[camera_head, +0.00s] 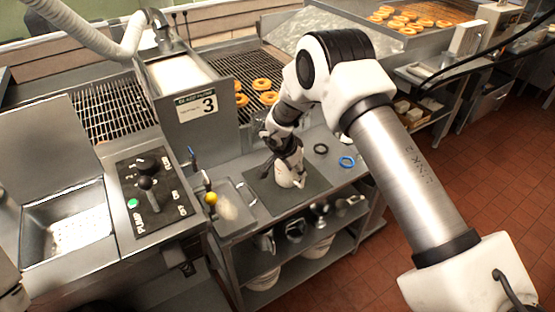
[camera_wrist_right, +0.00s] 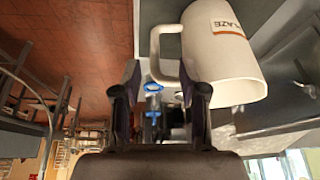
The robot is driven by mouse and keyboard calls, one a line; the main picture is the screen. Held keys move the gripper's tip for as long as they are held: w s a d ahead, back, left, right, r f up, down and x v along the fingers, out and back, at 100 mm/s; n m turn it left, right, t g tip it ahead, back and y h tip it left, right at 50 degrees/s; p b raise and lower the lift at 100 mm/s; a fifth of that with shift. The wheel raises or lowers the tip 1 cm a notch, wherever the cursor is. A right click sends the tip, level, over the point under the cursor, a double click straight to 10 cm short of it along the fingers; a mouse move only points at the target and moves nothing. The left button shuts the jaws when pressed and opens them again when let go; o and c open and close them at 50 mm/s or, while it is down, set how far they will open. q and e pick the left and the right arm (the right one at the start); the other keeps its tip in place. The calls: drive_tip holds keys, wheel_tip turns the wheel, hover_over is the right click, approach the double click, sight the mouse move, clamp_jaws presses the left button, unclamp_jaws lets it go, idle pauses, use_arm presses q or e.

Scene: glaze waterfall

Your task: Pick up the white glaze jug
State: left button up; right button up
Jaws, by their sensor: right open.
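The white glaze jug (camera_head: 287,179) stands on a dark mat (camera_head: 311,183) on the steel bench, partly hidden by my right gripper (camera_head: 279,156). My right gripper (camera_wrist_right: 160,88) is open there. The handle lies ahead of the gap between its fingers, and the jug body is beyond the right-hand finger. I cannot tell whether a finger touches the jug. My left gripper is not in view.
A blue ring (camera_head: 347,162) and a dark ring (camera_head: 321,149) lie on the bench right of the jug. Donuts (camera_head: 262,84) sit on a rack beyond.

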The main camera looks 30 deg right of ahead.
sight(302, 186)
drive_tip(key=shift+s+d+f+p, duration=0.35)
drive_tip(key=shift+s+f+p, duration=0.05)
drive_tip(key=shift+f, duration=0.3)
drive_tip(key=p+x, duration=0.1)
drive_tip(key=x, duration=0.1)
drive_tip(key=w+p+x, duration=0.1)
drive_tip(key=x, duration=0.2)
drive_tip(key=shift+d+f, duration=0.1)
drive_tip(key=shift+d, duration=0.1)
drive_tip(key=shift+d+f, duration=0.1)
drive_tip(key=shift+f, duration=0.15)
drive_tip(key=shift+s+r, duration=0.2)
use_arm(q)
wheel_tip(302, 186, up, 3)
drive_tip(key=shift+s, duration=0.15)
use_arm(e)
clamp_jaws()
